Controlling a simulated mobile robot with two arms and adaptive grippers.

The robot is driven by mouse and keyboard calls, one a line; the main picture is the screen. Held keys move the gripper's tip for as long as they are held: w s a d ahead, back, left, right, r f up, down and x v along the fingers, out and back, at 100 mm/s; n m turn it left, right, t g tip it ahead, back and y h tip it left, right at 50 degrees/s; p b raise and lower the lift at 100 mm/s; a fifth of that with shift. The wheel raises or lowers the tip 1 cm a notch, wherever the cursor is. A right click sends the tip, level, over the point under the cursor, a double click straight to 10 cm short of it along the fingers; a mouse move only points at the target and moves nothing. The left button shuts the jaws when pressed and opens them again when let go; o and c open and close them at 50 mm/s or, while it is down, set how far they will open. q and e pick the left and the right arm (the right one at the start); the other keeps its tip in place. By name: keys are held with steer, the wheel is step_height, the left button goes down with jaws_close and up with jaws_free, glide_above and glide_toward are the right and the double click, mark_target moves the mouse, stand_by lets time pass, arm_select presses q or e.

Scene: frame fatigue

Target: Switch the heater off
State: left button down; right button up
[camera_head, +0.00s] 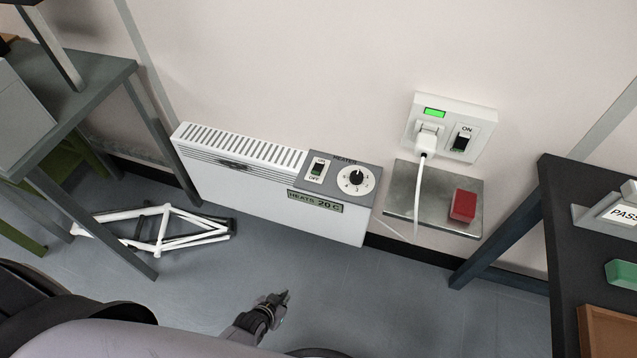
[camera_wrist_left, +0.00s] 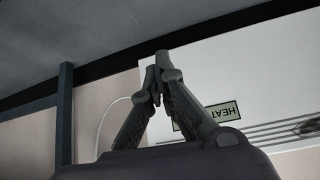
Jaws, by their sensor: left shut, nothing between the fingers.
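The white heater (camera_head: 270,195) stands against the wall in the middle of the head view. On its grey panel are a rocker switch (camera_head: 317,170) marked OFF at its lower end, a round dial (camera_head: 355,178) and a display (camera_head: 314,201) that seems to read HEATS 20 C. My left gripper (camera_head: 284,297) is shut and empty, low in front of the heater and apart from it. In the left wrist view its fingertips (camera_wrist_left: 162,55) meet in front of the heater's white front (camera_wrist_left: 220,80), which appears upside down with part of the display (camera_wrist_left: 222,112). My right gripper is not seen.
A wall socket plate (camera_head: 470,128) with a plugged-in white cord, a green light and a switch marked ON is right of the heater. Below it a metal shelf (camera_head: 405,204) holds a red block (camera_head: 463,206). A white bicycle frame (camera_head: 165,228) lies on the floor. Tables (camera_head: 590,240) stand either side.

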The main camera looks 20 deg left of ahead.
arm_select(q)
steer(key=w+d+r+t+b, duration=0.1)
steer(key=w+r+t+b, duration=0.3)
steer(key=w, duration=0.5)
steer(key=w+r+t+b, duration=0.2)
steer(key=w+r+b, duration=0.1)
steer(key=w+b, duration=0.5)
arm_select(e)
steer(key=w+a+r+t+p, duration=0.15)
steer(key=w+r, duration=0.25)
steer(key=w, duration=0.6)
arm_select(q)
steer(key=w+r+n+t+b, duration=0.1)
steer(key=w+r+t+b, duration=0.2)
steer(key=r+b, duration=0.2)
steer(key=w+a+r+t+b, duration=0.1)
steer(key=w+r+t+b, duration=0.2)
steer(key=r, duration=0.7)
steer(key=shift+w+a+n+t+b, duration=0.15)
steer(key=shift+w+n+t+b, duration=0.25)
steer(key=shift+w+b, duration=0.5)
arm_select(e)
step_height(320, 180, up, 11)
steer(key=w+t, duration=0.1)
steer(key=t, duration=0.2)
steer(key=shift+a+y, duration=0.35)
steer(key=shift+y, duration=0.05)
